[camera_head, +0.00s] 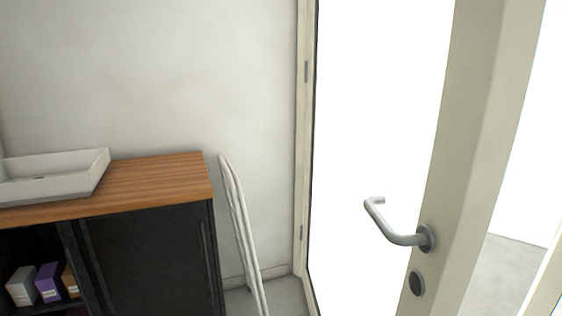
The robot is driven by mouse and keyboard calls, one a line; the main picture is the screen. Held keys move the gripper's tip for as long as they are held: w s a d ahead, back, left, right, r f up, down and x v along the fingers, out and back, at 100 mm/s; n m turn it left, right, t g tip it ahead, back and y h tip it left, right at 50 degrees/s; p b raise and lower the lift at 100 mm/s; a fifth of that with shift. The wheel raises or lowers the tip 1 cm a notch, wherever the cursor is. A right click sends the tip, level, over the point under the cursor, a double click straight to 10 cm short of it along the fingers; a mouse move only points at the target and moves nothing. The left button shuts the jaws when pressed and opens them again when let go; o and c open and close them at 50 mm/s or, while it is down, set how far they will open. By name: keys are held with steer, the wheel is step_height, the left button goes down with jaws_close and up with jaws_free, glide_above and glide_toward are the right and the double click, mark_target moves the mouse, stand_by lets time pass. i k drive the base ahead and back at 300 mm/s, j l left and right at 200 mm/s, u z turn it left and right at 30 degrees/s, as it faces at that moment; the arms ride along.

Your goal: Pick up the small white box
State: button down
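A small white or light grey box (22,286) stands on a shelf inside the dark cabinet (150,262) at the lower left. It is at the left end of a short row, beside a purple box (48,282). Whether it is the task's small white box I cannot tell for sure. My gripper and arm are not in view.
The cabinet has a wooden top (160,184) with a white basin (60,178) on it. An orange-brown box (70,280) is partly hidden by the cabinet's door. White tubes (240,230) lean on the wall.

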mark_target(22, 287)
steer(key=u, duration=1.4)
